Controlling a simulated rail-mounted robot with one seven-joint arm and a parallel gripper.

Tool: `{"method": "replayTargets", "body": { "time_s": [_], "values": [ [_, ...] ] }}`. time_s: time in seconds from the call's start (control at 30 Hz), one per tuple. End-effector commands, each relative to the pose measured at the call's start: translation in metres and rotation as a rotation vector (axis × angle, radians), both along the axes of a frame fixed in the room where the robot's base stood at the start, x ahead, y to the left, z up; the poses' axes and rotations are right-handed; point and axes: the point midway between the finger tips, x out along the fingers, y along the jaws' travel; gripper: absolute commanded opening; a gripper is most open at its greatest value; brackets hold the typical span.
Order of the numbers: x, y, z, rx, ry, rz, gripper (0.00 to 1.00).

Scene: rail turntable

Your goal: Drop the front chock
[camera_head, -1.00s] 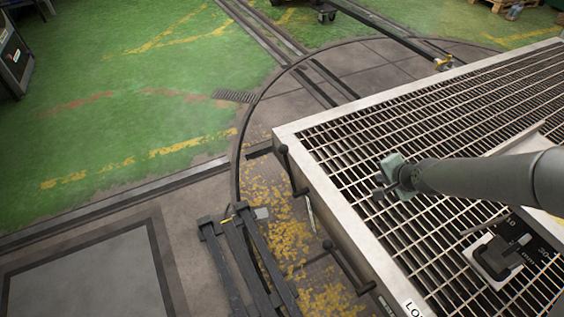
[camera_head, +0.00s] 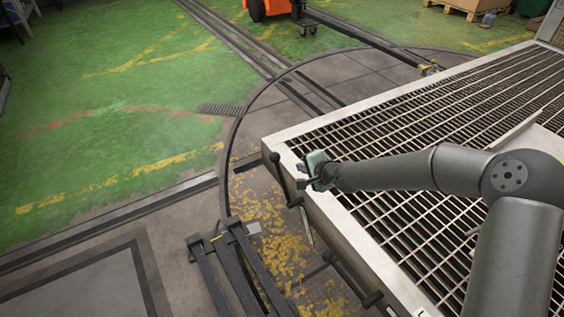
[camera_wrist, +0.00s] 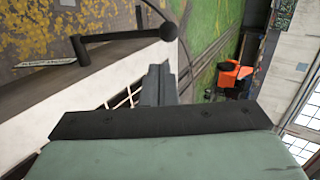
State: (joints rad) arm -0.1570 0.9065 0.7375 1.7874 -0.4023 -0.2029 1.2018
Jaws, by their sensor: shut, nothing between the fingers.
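Two black levers with ball knobs sit on the left side of the grated deck (camera_head: 305,205). The far lever (camera_head: 283,181) stands nearly upright near the deck's corner. The nearer lever (camera_head: 350,277) slants down along the same side. No chock block is clearly visible, and I cannot tell which lever belongs to the front one. My gripper (camera_head: 304,178) is shut and empty, just right of the far lever at the deck's edge.
A dark metal frame (camera_head: 228,262) stands on the floor left of the deck. An orange vehicle (camera_head: 268,8) is in the background, with a tow bar (camera_head: 370,38) beside it. Floor left of the turntable is mostly clear.

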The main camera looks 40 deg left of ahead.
Motion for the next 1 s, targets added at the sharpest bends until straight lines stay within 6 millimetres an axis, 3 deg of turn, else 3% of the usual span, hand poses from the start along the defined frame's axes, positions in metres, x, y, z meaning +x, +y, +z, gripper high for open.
{"method": "replayTargets", "body": {
  "time_s": [0.3,0.53,0.73,1.0],
  "values": [
    [0.017,0.052,-0.042,0.000,-0.001,0.003,0.00],
    [0.029,0.087,-0.059,0.000,-0.002,0.003,0.00],
    [0.036,0.102,-0.063,-0.001,0.000,0.001,0.00],
    [0.037,0.104,-0.062,-0.001,0.000,0.001,0.00]
  ]
}}
